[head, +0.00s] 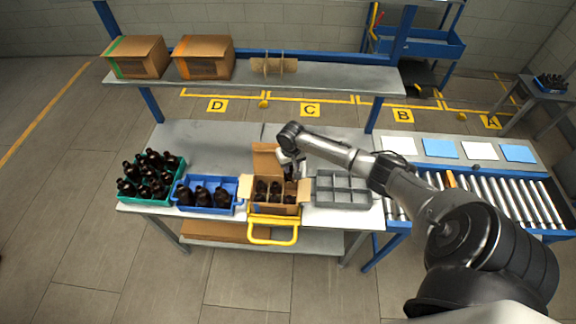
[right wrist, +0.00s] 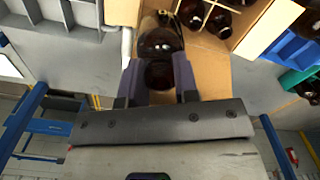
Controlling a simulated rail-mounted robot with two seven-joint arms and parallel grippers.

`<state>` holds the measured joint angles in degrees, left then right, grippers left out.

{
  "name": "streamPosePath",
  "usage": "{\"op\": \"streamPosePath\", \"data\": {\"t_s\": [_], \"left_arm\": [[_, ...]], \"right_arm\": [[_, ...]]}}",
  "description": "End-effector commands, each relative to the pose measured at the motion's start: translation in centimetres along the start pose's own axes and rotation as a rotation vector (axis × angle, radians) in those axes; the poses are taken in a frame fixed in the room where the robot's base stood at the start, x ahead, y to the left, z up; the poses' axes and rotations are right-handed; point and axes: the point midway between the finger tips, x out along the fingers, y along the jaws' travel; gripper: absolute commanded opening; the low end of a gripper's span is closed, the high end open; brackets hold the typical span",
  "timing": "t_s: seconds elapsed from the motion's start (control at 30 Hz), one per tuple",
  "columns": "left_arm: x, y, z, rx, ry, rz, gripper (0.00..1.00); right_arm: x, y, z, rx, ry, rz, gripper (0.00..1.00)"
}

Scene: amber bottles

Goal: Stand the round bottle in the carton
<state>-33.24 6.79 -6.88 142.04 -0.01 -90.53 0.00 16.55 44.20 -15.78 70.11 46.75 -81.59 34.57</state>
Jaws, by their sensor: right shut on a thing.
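The carton (head: 288,209) is an open cardboard box with dividers and flaps spread, at the front middle of the bench. Several dark bottles stand in its compartments; its dividers (right wrist: 206,16) also show at the top of the right wrist view. My right gripper (head: 291,172) is at the carton's back right. In the right wrist view, my right gripper (right wrist: 159,78) is shut on a dark, glossy round bottle (right wrist: 160,42). The bottle shows against the cardboard flap, beside the compartments. Its height over the carton is hard to tell. My left gripper is not in view.
A blue crate (head: 231,209) and a teal crate (head: 125,198), both with amber bottles, stand left of the carton. An empty grey divided bin (head: 342,203) stands close on the right. A shelf (head: 215,84) with boxes runs above the back. The bench behind the crates is clear.

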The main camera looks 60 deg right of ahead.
Motion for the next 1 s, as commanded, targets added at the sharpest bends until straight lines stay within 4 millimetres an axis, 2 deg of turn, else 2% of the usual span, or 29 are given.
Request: {"op": "streamPosePath", "data": {"t_s": [0.53,1.0], "left_arm": [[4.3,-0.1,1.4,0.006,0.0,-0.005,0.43],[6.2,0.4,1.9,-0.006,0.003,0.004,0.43]], "right_arm": [[3.4,0.0,0.0,-0.002,0.001,0.001,0.0],[7.7,0.0,0.0,-0.001,0.0,-0.001,0.0]]}}
